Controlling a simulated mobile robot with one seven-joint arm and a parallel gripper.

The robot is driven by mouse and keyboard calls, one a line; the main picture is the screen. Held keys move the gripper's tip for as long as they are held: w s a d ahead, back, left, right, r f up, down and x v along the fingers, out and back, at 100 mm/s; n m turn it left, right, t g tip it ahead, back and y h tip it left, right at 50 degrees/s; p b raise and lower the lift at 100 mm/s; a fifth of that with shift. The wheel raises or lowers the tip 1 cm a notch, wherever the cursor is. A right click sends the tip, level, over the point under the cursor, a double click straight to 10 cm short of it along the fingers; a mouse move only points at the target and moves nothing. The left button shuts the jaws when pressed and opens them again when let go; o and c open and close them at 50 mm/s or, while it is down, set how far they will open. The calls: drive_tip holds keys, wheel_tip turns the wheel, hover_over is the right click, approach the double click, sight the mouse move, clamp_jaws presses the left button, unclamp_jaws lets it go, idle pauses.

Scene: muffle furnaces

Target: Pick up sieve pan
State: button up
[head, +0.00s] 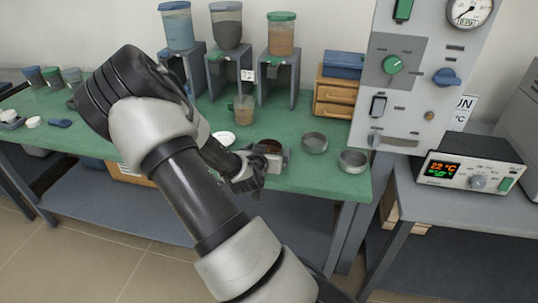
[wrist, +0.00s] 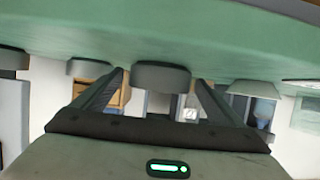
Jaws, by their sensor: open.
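Several round shallow grey pans stand on the green table; I cannot tell which one is the sieve pan. In the head view, one pan with dark brown contents (head: 268,146) is just beyond my gripper (head: 262,170), partly hidden by it. An empty-looking grey pan (head: 315,141) and another grey pan (head: 353,160) stand to its right. The wrist view is upside down. There my gripper (wrist: 160,80) is open, its two fingers apart, with a grey pan (wrist: 161,74) showing between them, seen edge-on. I cannot tell whether the fingers touch it.
A white dish (head: 223,138) lies left of the pans. A small cup of brown material (head: 244,110) stands behind, below several hoppers on stands (head: 227,65). Wooden drawers (head: 335,98) stand at the back right. The furnace panel (head: 405,75) rises on the right.

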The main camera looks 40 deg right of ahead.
drive_tip(key=shift+w+d+f, duration=0.25)
drive_tip(key=shift+w+d, duration=0.05)
drive_tip(key=shift+d, duration=0.2)
drive_tip(key=c, duration=1.7)
drive_tip(key=shift+o, duration=0.2)
wheel_tip(320, 180, up, 10)
drive_tip(key=p, duration=0.2)
